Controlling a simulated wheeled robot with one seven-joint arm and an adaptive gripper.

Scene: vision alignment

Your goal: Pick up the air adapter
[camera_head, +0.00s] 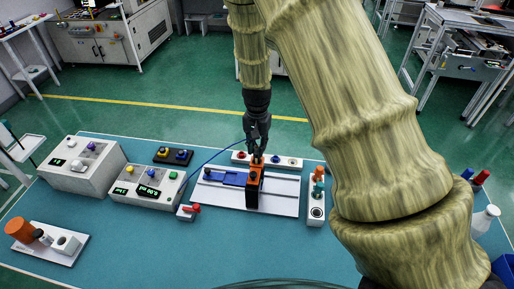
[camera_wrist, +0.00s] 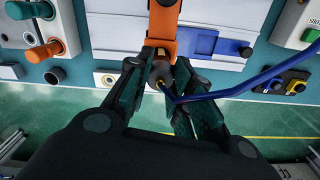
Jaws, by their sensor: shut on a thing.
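My gripper (camera_head: 258,152) points down over the back of the white fixture plate (camera_head: 280,202). In the wrist view my gripper (camera_wrist: 165,90) has its dark fingers closed around the air adapter (camera_wrist: 162,74), a small dark round fitting with a brass tip. A blue hose (camera_wrist: 225,91) runs from it off to the right; in the head view the hose (camera_head: 212,157) curves away to the left. The fitting sits right at the end of an orange block (camera_head: 254,176) on the plate. I cannot tell whether it touches the block. In the head view the fingers mostly hide the adapter.
A white button strip (camera_head: 282,162) lies behind the plate. A white box with coloured knobs (camera_head: 315,213) stands close on the right. Control boxes (camera_head: 148,187) and a small red-lever switch (camera_head: 188,212) stand on the left. The teal table's front (camera_head: 180,255) is clear.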

